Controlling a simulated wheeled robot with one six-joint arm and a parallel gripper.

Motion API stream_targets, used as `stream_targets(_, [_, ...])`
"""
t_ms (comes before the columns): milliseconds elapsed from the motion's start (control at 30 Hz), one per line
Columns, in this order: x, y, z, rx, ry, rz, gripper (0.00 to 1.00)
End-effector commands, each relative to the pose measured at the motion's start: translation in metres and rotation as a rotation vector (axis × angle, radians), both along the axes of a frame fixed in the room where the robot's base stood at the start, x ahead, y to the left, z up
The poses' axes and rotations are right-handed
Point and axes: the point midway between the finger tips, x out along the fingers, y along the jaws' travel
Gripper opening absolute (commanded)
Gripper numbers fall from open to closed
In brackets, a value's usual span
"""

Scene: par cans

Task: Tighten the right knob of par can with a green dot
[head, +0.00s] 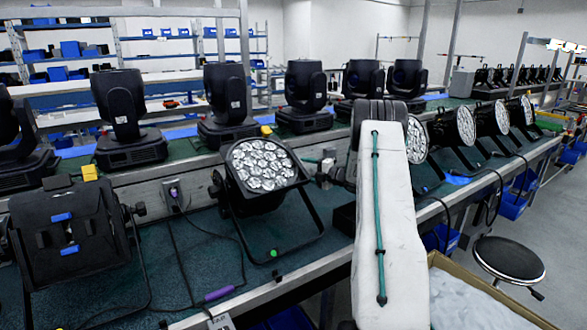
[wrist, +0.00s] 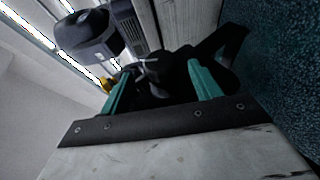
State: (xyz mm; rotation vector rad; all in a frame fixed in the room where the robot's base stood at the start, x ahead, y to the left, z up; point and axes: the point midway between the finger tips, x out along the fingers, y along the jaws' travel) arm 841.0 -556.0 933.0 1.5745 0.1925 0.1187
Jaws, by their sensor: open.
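The par can (head: 262,165) with the round cluster of lenses stands mid-left on the bench in the head view. A green dot (head: 274,253) is on its bracket base. My gripper (head: 328,168) is at its right side, partly hidden behind my own white arm. In the wrist view my gripper (wrist: 160,88) has two teal fingers, open and apart. A black knob (wrist: 153,72), seemingly the right knob, shows between them. Whether the fingers touch it cannot be told.
Another par can (head: 68,235) stands at the left, face turned away. More par cans (head: 466,126) line the bench to the right. Moving-head lights (head: 121,120) stand on the raised shelf behind. A stool (head: 508,259) is at the right.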

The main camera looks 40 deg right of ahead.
Motion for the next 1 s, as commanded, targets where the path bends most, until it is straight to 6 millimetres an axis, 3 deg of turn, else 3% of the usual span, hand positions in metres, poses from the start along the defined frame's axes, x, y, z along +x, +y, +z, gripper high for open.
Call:
stream_targets(200, [0.036, 0.008, -0.003, 0.002, 0.002, 0.001, 0.63])
stream_targets(400, [0.060, 0.012, -0.004, 0.003, 0.003, -0.002, 0.63])
stream_targets(767, [0.066, 0.013, -0.004, 0.004, 0.003, -0.003, 0.63])
stream_targets(933, [0.066, 0.013, -0.004, 0.004, 0.003, -0.003, 0.18])
stream_targets(1000, [0.066, 0.013, -0.004, 0.004, 0.003, -0.003, 0.18])
